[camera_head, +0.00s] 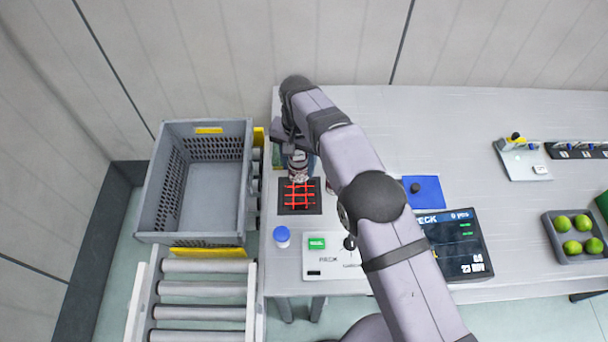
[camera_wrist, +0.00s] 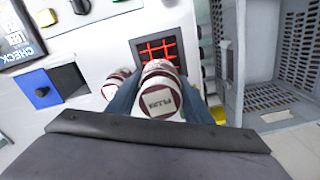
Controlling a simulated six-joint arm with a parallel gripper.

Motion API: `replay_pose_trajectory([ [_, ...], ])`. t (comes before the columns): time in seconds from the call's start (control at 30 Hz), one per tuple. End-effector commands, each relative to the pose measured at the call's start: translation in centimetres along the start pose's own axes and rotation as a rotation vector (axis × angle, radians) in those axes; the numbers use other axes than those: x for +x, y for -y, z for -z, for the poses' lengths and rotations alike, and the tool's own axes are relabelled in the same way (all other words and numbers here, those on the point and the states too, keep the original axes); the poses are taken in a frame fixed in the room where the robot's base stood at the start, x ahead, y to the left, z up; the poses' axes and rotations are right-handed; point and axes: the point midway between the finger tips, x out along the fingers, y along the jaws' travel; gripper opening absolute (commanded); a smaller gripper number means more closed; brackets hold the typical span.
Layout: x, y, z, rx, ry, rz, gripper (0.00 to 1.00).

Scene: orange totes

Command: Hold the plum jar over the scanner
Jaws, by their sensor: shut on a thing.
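The plum jar (camera_wrist: 160,103), white and dark red with "PLUM" on its lid, is held between the blue-grey fingers of my gripper (camera_wrist: 160,95). In the head view my gripper (camera_head: 297,158) is shut on the jar (camera_head: 298,173). The scanner (camera_head: 288,209) is a black square with a glowing red grid on the table; it also shows in the wrist view (camera_wrist: 139,65). The jar overlaps the scanner's far edge in the head view, and most of the grid is uncovered. Its height above the scanner is hard to tell.
A similar jar (camera_wrist: 113,87) stands beside the held one. A blue-lidded bottle (camera_head: 282,236) and a white device (camera_head: 318,271) stand in front of the scanner. A grey crate (camera_head: 150,190) is left of the table. A blue pad (camera_head: 428,188) and a screen (camera_head: 458,250) lie right.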

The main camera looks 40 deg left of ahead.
Motion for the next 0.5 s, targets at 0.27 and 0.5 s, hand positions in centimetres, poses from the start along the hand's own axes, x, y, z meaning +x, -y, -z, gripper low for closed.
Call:
replay_pose_trajectory([
  [0.27, -1.07, 0.21, 0.27, 0.073, 0.000, 0.000, 0.13],
  [0.5, -1.00, 0.07, 0.11, 0.129, -0.001, 0.001, 0.13],
])
